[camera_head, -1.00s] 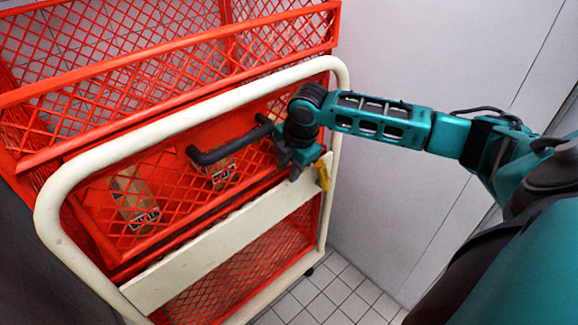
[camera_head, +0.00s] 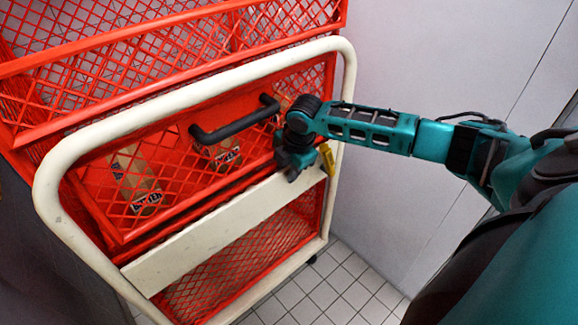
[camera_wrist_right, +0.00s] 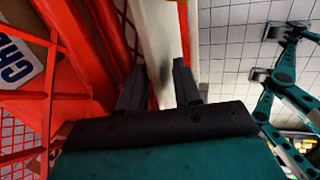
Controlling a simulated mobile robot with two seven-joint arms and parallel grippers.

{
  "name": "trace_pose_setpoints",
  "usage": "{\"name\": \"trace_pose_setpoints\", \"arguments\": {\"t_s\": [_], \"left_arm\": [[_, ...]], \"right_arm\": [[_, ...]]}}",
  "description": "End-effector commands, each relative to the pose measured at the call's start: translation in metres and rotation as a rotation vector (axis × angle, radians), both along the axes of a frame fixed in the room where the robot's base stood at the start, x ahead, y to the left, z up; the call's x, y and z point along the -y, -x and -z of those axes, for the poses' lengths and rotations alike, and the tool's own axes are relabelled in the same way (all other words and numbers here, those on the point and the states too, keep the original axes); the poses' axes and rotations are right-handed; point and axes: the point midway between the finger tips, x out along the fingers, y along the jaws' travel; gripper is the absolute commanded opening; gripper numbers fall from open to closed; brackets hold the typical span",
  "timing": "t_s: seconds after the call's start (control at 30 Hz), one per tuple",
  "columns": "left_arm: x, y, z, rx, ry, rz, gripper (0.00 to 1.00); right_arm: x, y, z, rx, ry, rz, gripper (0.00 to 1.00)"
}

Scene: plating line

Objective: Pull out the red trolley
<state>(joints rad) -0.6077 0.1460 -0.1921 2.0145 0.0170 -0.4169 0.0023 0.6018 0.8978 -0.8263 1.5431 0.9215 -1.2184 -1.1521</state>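The red trolley (camera_head: 205,258) has mesh walls and a cream tubular frame (camera_head: 52,150), with a cream board (camera_head: 225,232) across its front. A black bar handle (camera_head: 235,127) is on its red front. My right gripper (camera_head: 290,172) is at the right end of the cream board, below and right of the handle. In the right wrist view, the right gripper's (camera_wrist_right: 158,88) two dark fingers are apart, with the cream board (camera_wrist_right: 158,40) ahead between them. Whether they touch it is unclear. My left gripper is not seen.
Cartons (camera_head: 137,180) sit behind the red mesh. A yellow tag (camera_head: 328,158) is near the right gripper. A pale wall (camera_head: 430,60) stands close at the right, and tiled floor (camera_head: 335,290) is free below it. A dark surface (camera_head: 40,260) is at the left.

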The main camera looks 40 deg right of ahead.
Motion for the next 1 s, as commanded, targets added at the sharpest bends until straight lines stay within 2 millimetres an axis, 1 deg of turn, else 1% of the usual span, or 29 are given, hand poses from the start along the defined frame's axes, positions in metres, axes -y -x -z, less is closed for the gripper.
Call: {"name": "trace_pose_setpoints", "arguments": {"t_s": [0.07, 0.3, 0.4, 1.0], "left_arm": [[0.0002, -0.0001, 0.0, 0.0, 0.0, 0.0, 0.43], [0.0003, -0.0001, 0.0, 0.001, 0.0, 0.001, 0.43], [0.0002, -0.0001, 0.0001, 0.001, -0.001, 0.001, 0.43], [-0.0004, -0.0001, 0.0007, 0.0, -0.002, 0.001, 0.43]], "right_arm": [[0.0, 0.0, -0.0003, 0.0, 0.0, 0.0, 0.31], [0.0001, 0.0002, -0.0004, 0.0, 0.0, 0.0, 0.08], [0.0001, 0.0002, -0.0004, 0.0, 0.0, 0.0, 0.0], [0.0003, 0.0002, -0.0003, 0.0, -0.001, 0.004, 0.0]]}}
